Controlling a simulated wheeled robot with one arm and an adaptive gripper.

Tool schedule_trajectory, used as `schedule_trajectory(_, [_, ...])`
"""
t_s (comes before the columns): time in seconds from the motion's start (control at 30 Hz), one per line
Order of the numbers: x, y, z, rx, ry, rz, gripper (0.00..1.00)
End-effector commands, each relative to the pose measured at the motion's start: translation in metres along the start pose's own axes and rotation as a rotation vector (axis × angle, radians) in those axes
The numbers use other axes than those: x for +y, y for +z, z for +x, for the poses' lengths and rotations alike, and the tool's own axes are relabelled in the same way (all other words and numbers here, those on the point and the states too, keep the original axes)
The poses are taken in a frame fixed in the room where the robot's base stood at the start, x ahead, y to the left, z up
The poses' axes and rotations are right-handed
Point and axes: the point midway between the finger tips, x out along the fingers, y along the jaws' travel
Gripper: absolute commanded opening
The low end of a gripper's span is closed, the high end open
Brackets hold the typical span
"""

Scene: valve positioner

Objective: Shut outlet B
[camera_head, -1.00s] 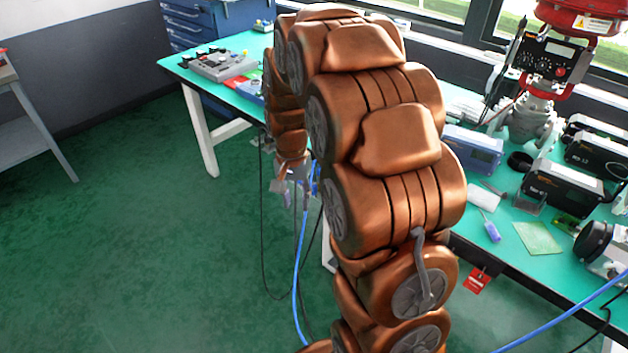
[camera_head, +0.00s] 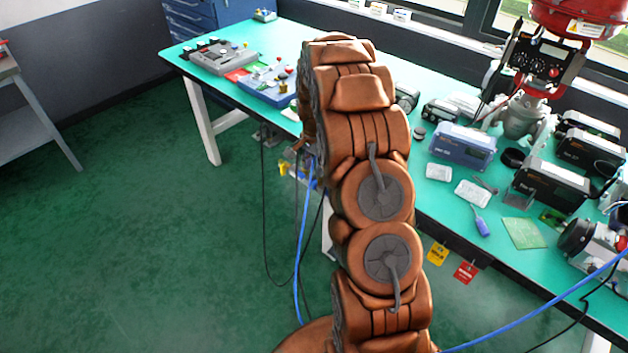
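Under the table's front edge, just left of my arm, is a small cluster of fittings (camera_head: 292,163) with a yellow part (camera_head: 283,169) and a blue part. A blue hose (camera_head: 304,225) and black cables hang below it. It is too small and partly covered to tell which fitting is outlet B or how its handle stands. My copper-coloured arm rises in the middle of the view and covers the area to the right of the cluster. My gripper is hidden behind the arm, so its fingers do not show.
The green-topped table (camera_head: 540,275) carries a red-topped valve actuator (camera_head: 570,18), a blue-grey instrument (camera_head: 463,146), black instruments and a grey control box (camera_head: 222,58). A yellow tag (camera_head: 437,253) and a red tag (camera_head: 466,272) hang from its edge. The green floor at left is clear.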

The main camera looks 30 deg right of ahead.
Motion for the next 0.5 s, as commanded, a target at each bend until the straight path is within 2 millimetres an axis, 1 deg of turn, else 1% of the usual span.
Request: schedule_trajectory(0.5, [0.002,0.002,0.061,-0.005,0.007,-0.002,0.35])
